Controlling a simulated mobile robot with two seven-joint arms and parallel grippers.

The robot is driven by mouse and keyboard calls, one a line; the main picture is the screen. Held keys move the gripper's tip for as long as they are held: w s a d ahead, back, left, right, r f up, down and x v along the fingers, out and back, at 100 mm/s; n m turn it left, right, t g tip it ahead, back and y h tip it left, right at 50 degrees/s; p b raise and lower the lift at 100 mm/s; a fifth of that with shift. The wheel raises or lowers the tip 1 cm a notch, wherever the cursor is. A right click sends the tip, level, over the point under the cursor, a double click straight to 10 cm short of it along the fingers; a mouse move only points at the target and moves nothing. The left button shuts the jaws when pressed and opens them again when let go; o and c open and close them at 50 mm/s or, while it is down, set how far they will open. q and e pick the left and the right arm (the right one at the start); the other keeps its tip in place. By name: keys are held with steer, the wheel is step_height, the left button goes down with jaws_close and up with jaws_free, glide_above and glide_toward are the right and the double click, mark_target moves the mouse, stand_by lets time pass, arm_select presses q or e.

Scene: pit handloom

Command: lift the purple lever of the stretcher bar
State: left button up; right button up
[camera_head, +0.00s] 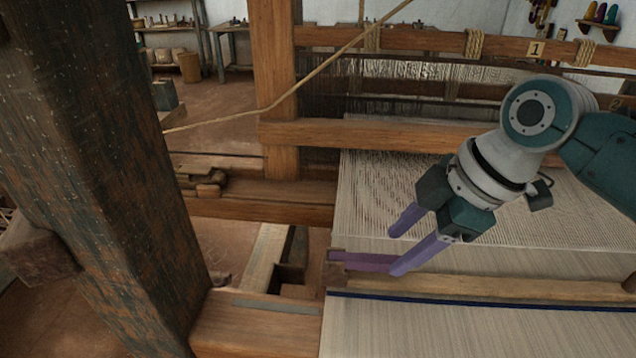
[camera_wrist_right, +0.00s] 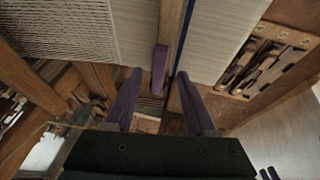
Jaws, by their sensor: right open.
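The purple lever (camera_head: 362,261) lies along the left end of the wooden stretcher bar (camera_head: 500,287), which crosses the pale cloth. My right gripper (camera_head: 395,253) is open and empty, its purple fingers pointing down-left at the lever's right end. In the head view its nearer finger overlaps that end; I cannot tell whether they touch. In the right wrist view the lever (camera_wrist_right: 159,70) appears between the two spread fingers (camera_wrist_right: 159,80), nearer the left one in depth unclear.
A thick dark post (camera_head: 90,170) fills the left of the head view. A wooden crossbeam (camera_head: 390,135) and warp threads stand behind the gripper. A rope (camera_head: 290,95) slants across the upper left. Open space lies above the cloth (camera_head: 480,335).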

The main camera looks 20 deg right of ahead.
mark_target(383, 260)
steer(key=shift+x, duration=1.9)
steer(key=shift+c, duration=0.3)
jaws_close()
